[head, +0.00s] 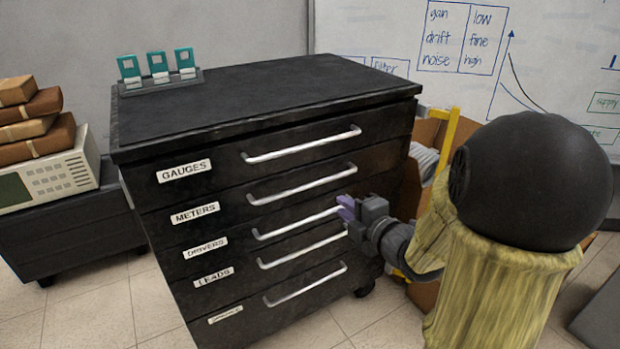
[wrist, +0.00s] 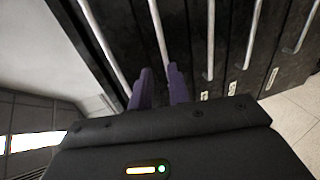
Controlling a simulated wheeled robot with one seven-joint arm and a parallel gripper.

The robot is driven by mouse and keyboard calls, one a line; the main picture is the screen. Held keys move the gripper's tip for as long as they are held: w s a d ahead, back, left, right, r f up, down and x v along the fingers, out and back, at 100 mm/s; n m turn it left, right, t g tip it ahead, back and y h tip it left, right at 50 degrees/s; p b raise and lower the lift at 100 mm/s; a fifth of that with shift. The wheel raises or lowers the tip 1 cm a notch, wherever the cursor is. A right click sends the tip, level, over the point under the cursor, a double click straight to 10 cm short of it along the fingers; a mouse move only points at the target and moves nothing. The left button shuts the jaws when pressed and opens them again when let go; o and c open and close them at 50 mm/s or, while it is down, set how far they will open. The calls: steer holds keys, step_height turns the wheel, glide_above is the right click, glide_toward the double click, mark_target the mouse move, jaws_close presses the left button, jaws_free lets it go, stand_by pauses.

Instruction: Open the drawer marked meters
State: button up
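The meters drawer (head: 232,215) is the second from the top in a black cabinet and looks shut. Its white label (head: 194,213) reads METERS. Its pale bar handle (head: 300,185) is unobstructed in the head view. My gripper (head: 347,208), with purple fingers, is in front of the cabinet near the handles' right ends. In the wrist view my gripper (wrist: 159,88) is open, its fingers apart. The second handle from the left (wrist: 158,35), apparently the meters handle, lines up with the gap between them. I cannot tell how far ahead it is.
The gauges drawer (head: 230,163) above and the drivers drawer (head: 225,248) below look shut, with similar handles. A rack of teal devices (head: 159,76) stands on the cabinet top. A cardboard box (head: 430,135) is beside the cabinet at right. Tiled floor is clear in front.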

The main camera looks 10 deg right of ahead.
mark_target(311, 186)
steer(key=shift+w+a+p, duration=0.3)
steer(key=shift+w+p, duration=0.4)
steer(key=shift+p, duration=2.55)
steer(key=x, duration=0.4)
steer(key=p+x, duration=0.1)
steer(key=x, duration=0.4)
steer(key=p+x, duration=0.1)
steer(key=x, duration=0.4)
steer(key=shift+w+d+f, duration=0.1)
steer(key=shift+w+f, duration=0.15)
steer(key=shift+f, duration=0.1)
jaws_close()
